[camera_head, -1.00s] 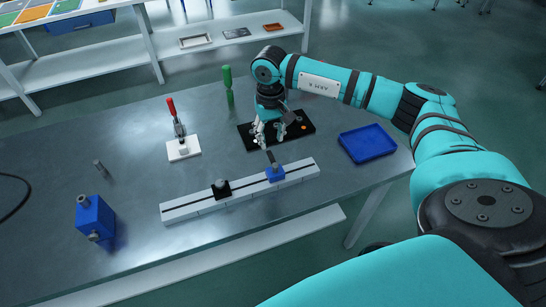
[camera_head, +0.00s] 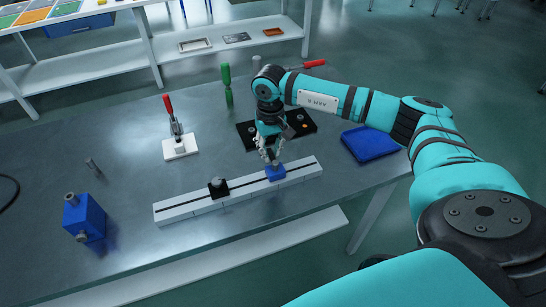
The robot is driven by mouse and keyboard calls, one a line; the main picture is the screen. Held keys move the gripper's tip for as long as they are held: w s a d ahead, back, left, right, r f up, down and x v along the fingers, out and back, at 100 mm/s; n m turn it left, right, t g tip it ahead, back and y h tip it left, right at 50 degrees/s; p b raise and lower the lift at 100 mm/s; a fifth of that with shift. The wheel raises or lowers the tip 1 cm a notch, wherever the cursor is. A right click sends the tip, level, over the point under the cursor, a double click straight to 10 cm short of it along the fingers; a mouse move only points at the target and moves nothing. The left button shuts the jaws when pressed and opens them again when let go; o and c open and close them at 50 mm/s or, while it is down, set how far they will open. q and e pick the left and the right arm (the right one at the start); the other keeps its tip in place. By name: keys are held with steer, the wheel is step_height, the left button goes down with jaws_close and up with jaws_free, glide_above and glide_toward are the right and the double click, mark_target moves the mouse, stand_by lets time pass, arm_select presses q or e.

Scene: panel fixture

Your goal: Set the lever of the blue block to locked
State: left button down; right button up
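The small blue block (camera_head: 275,173) sits on the right part of a white slotted rail (camera_head: 236,193). My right gripper (camera_head: 272,158) points down directly over this block, with its fingertips at or just above its top. The fingers cover the block's dark lever, so I cannot tell its position or whether they touch it. The fingers look fairly close together, but whether they are shut on the lever is not clear. My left gripper is not in view.
A black block with a knob (camera_head: 218,187) sits further left on the rail. A black board (camera_head: 305,122) lies behind my gripper, and a blue tray (camera_head: 370,143) to its right. A red-handled clamp (camera_head: 178,139) and larger blue box (camera_head: 85,218) stand left. The table's left-middle is mostly clear.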

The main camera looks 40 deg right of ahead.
jaws_close()
steer(key=m, duration=0.2)
steer(key=d+m, duration=0.1)
steer(key=shift+s, duration=0.25)
steer(key=shift+m, duration=0.3)
steer(key=shift+s+d+m, duration=0.2)
steer(key=shift+d+m, duration=0.05)
steer(key=shift+m, duration=0.6)
steer(key=shift+s+d+m, duration=0.2)
steer(key=shift+m, duration=0.65)
